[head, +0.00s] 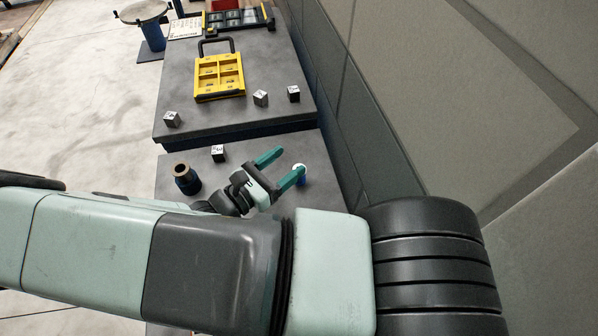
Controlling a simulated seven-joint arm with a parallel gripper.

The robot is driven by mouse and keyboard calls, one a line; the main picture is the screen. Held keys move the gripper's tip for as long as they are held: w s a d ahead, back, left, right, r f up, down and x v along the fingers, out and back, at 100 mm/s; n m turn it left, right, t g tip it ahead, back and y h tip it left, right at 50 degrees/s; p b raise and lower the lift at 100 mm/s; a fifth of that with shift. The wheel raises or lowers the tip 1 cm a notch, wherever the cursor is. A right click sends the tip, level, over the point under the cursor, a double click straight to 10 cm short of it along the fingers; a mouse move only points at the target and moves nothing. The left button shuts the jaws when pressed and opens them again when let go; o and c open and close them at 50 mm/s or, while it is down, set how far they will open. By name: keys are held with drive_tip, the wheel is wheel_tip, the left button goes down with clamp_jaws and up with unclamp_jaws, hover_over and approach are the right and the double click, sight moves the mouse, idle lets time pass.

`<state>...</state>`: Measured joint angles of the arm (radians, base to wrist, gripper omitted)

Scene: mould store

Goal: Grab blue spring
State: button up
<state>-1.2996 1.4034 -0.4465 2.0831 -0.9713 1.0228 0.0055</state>
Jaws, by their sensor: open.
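My gripper (290,162) has teal fingers, spread apart with nothing visible between them. It is over the nearer grey table, pointing up and right in the head view. A small blue object with a white top, probably the blue spring (302,181), stands at the tip of the lower right finger. That finger partly hides it, and I cannot tell whether they touch. Its coils are too small to make out.
The farther, raised grey table (240,117) holds several cubes and a yellow tray (218,94). A grey wall (345,110) borders the right side.

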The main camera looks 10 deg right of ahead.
wheel_tip(320, 180, down, 6)
drive_tip(key=shift+f, duration=0.1)
drive_tip(key=x, duration=0.2)
drive_tip(key=f+x, duration=0.1)
drive_tip(key=x, duration=0.1)
drive_tip(key=shift+w+d+r, duration=0.1)
drive_tip(key=shift+w+d, duration=0.2)
drive_tip(key=shift+d, duration=0.15)
drive_tip(key=c, duration=1.1)
